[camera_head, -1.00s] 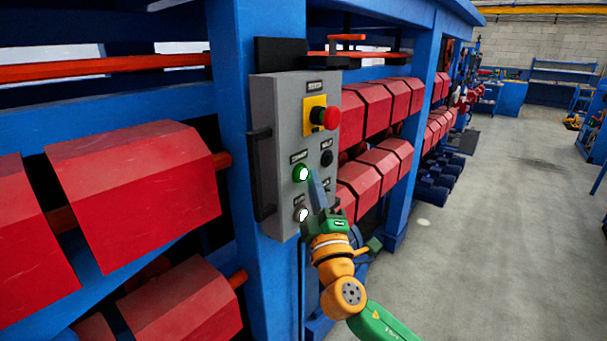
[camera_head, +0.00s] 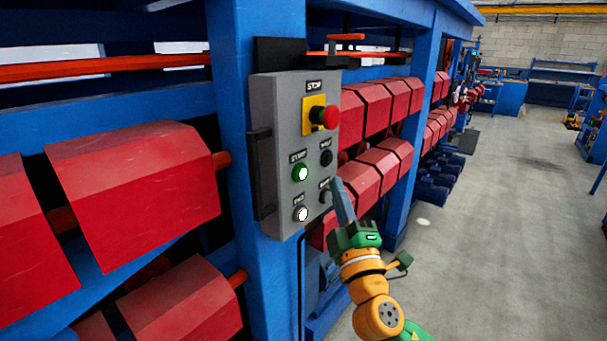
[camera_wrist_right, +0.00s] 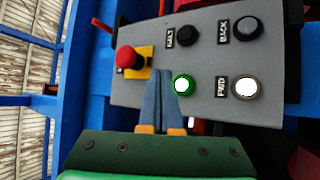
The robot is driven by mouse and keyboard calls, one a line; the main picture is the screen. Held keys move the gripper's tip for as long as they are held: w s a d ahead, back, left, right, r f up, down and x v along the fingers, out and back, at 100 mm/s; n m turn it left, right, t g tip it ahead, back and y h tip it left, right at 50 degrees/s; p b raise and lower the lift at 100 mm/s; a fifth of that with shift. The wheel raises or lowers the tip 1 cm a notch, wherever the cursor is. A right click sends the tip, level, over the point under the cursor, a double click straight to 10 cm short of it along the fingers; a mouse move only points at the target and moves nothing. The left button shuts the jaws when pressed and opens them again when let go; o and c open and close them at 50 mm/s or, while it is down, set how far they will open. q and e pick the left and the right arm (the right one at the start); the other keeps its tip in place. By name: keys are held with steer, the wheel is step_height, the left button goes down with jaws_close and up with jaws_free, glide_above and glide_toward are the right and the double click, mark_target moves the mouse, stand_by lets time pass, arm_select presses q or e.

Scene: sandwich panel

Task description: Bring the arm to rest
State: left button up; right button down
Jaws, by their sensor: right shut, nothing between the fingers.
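My right gripper (camera_head: 340,195) is shut and empty, its blue-grey fingers pointing up just off the lower right edge of the grey control panel (camera_head: 268,150). In the right wrist view the shut fingers (camera_wrist_right: 161,85) show in front of the panel (camera_wrist_right: 200,75). The green-ringed START button (camera_head: 300,173) is lit, and it also shows right of the fingers in the wrist view (camera_wrist_right: 183,85). The white FWD button (camera_head: 300,213) is lit below it. The red STOP knob (camera_head: 328,117) sits on a yellow plate. My left gripper is not in view.
The panel hangs on a blue post (camera_head: 232,70) of a large frame. Red rollers (camera_head: 140,180) stand to the left and more red rollers (camera_head: 375,110) behind the panel. Open concrete floor (camera_head: 490,230) lies to the right.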

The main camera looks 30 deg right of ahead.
steer(key=shift+f, duration=0.1)
stand_by(0.6)
steer(key=w+d+f+m+g+y, duration=0.1)
steer(key=w+f+g, duration=0.15)
steer(key=f, duration=0.65)
steer(key=w+d+f+g, duration=0.1)
steer(key=f+g, duration=0.2)
steer(key=f, duration=0.5)
steer(key=s+f+m+g+y, duration=0.1)
steer(key=s+f+g, duration=0.25)
steer(key=f, duration=0.95)
steer(key=s+f+m+g+y, duration=0.1)
steer(key=s+f+g, duration=0.25)
steer(key=f, duration=0.95)
steer(key=s+a+f+m+g+y, duration=0.2)
steer(key=s+a+f+g, duration=0.25)
steer(key=s+f, duration=0.8)
steer(key=s+a+f+m+g, duration=0.1)
steer(key=s+a+f, duration=0.1)
steer(key=s, duration=0.5)
steer(key=s+a+f+m+g+y, duration=0.1)
steer(key=s+a+f, duration=0.2)
steer(key=s, duration=0.4)
steer(key=s+a+f+m+g, duration=0.1)
steer(key=s+a+f+g, duration=0.1)
steer(key=s, duration=0.5)
steer(key=shift+a+f+y, duration=0.3)
steer(key=shift+a+y, duration=0.05)
steer(key=shift+y, duration=0.05)
